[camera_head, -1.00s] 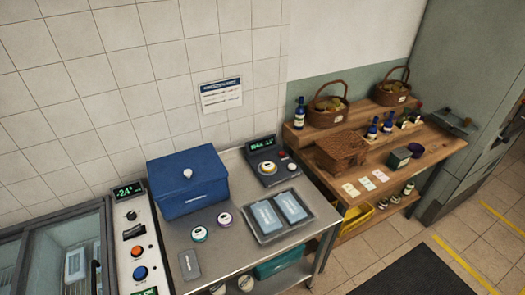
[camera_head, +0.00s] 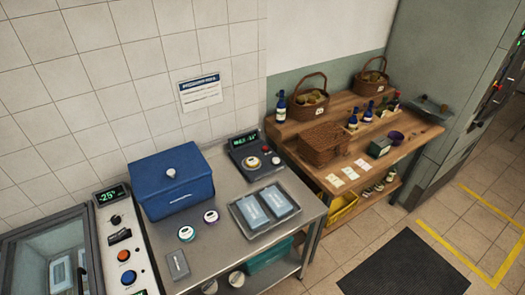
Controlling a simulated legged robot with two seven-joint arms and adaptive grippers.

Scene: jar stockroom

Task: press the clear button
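No button carries a label I can read as clear. A dark device with a green-lit display (camera_head: 244,139) stands at the back of the steel table. It has a round pale dial or button (camera_head: 252,162), a small red button (camera_head: 267,149) and a small white button (camera_head: 276,160). At the left, a white control panel (camera_head: 110,240) has a display (camera_head: 112,195) reading about -25, a black switch (camera_head: 119,236), an orange-red button (camera_head: 123,256) and a blue button (camera_head: 128,277). Neither of my grippers is in view.
The steel table (camera_head: 215,262) also holds a blue lidded box (camera_head: 172,190), two small round jars or lids (camera_head: 198,225), a grey card (camera_head: 177,265) and a tray (camera_head: 242,222) with two pale packs. A wooden shelf table (camera_head: 300,140) with baskets stands right. Floor with a dark mat (camera_head: 405,268) is open.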

